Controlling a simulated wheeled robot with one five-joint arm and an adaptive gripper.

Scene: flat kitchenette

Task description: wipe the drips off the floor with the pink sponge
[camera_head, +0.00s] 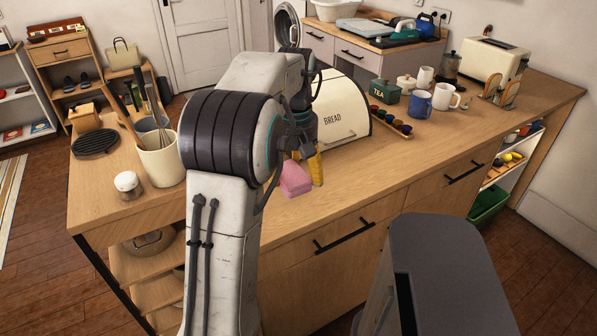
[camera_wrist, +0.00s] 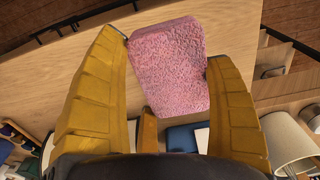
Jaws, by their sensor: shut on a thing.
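The pink sponge (camera_head: 295,179) is in my gripper, above the wooden counter (camera_head: 380,190) in front of the bread bin. In the wrist view the sponge (camera_wrist: 168,62) sits between the yellow fingers of my gripper (camera_wrist: 165,85), which are shut on it. In the head view my arm hides most of the gripper; one yellow finger shows beside the sponge. No drips can be made out on the visible floor (camera_head: 550,270).
A cream bread bin (camera_head: 335,120) stands behind the gripper. A green tea tin (camera_head: 385,91) and mugs (camera_head: 418,103) stand to the right. The counter's front right is clear.

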